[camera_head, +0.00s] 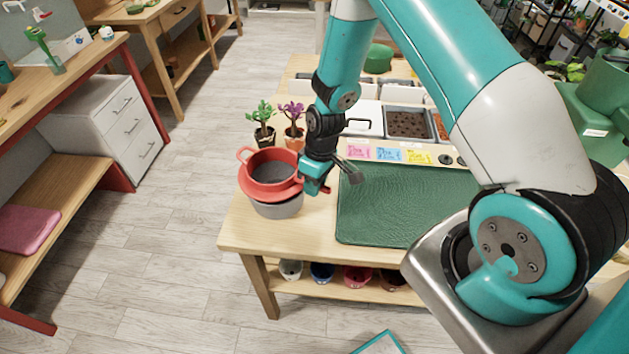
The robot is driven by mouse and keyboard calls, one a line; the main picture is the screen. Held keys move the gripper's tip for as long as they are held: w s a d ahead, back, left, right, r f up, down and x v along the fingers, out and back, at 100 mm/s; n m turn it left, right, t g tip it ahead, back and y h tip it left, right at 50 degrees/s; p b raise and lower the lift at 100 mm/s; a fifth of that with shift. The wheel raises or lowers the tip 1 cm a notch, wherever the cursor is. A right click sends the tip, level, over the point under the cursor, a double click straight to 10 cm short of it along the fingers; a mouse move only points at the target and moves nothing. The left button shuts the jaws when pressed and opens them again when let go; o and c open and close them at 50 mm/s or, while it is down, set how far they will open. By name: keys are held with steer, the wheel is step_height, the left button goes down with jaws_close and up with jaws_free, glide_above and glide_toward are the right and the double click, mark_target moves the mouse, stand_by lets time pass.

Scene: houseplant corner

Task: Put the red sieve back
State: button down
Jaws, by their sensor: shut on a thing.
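The red sieve (270,167) is at the left end of the wooden table in the head view. It is a round red ring with a grey mesh bottom and a loop handle at its left. It sits on or just over a grey round pot (278,209); I cannot tell whether they touch. My gripper (312,187) is at the right side of the sieve, shut on its rim or right handle. The fingers hide that part of the sieve.
Two small potted plants, one green (262,125) and one purple (292,125), stand just behind the sieve. A green mat (400,205) covers the table's middle. Pink, blue and yellow notes (388,155) lie before trays of soil (408,124). Several bowls stand on the lower shelf.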

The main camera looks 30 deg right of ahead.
steer(key=shift+f, duration=0.1)
steer(key=shift+f+b, duration=0.6)
steer(key=c, duration=1)
jaws_free()
steer(key=shift+c, duration=0.2)
steer(key=shift+r, duration=0.15)
